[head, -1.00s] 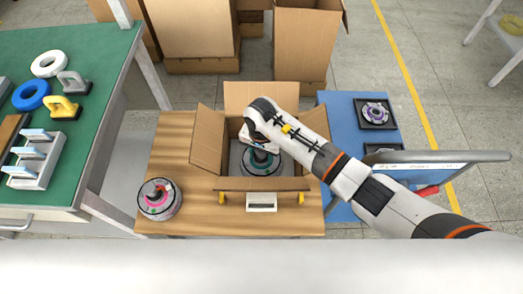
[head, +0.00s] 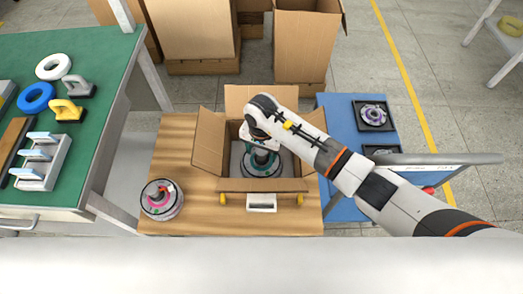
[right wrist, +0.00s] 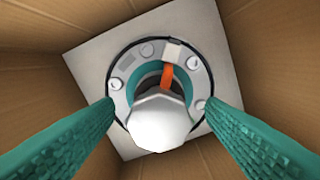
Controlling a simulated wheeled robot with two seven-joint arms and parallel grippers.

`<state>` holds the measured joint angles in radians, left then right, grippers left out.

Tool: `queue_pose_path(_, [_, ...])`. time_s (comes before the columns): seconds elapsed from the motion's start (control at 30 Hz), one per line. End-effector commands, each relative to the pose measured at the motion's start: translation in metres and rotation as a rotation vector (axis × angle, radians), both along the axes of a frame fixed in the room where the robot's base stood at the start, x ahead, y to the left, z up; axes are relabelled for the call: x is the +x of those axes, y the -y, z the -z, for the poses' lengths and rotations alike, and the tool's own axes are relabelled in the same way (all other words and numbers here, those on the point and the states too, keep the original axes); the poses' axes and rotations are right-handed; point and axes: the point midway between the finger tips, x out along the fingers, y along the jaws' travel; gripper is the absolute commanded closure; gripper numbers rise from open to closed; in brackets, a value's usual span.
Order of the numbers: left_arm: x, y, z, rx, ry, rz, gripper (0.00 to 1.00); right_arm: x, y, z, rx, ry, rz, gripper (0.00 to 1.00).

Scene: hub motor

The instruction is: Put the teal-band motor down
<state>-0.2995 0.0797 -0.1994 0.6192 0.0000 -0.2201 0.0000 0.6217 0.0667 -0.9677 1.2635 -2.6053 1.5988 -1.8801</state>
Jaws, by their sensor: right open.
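The teal-band motor (head: 262,162) stands upright in the open cardboard box (head: 208,143) on the wooden table. In the right wrist view the motor (right wrist: 118,84) rests on a pale square pad (right wrist: 92,60) at the bottom of the box, with an orange piece beside its white hub. My right gripper (head: 262,145) is above the motor inside the box. Its two teal fingers (right wrist: 160,112) are spread on either side of the motor's upper part, apart from the hub. A second motor with a pink band (head: 161,200) stands on the table left of the box. My left gripper is not in view.
The box walls and raised flaps surround my right gripper closely. A white block (head: 261,202) lies in front of the box. A blue table (head: 340,130) with a purple-ringed part is at right, a green bench (head: 100,50) with tools at left.

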Motion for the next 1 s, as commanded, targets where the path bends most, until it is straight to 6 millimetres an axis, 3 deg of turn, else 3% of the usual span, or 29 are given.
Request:
queue_pose_path(0.03, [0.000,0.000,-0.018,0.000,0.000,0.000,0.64,0.001,0.000,-0.022,0.000,0.003,-0.001,0.35])
queue_pose_path(0.1, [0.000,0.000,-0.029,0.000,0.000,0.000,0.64,0.001,0.000,-0.038,-0.001,0.004,-0.002,0.35])
queue_pose_path(0.4, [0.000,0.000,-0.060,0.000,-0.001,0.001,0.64,0.001,0.000,-0.086,-0.001,0.002,-0.001,0.35])
queue_pose_path(1.0, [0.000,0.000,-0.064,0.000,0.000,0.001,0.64,0.000,0.000,-0.094,0.001,0.000,0.000,0.35])
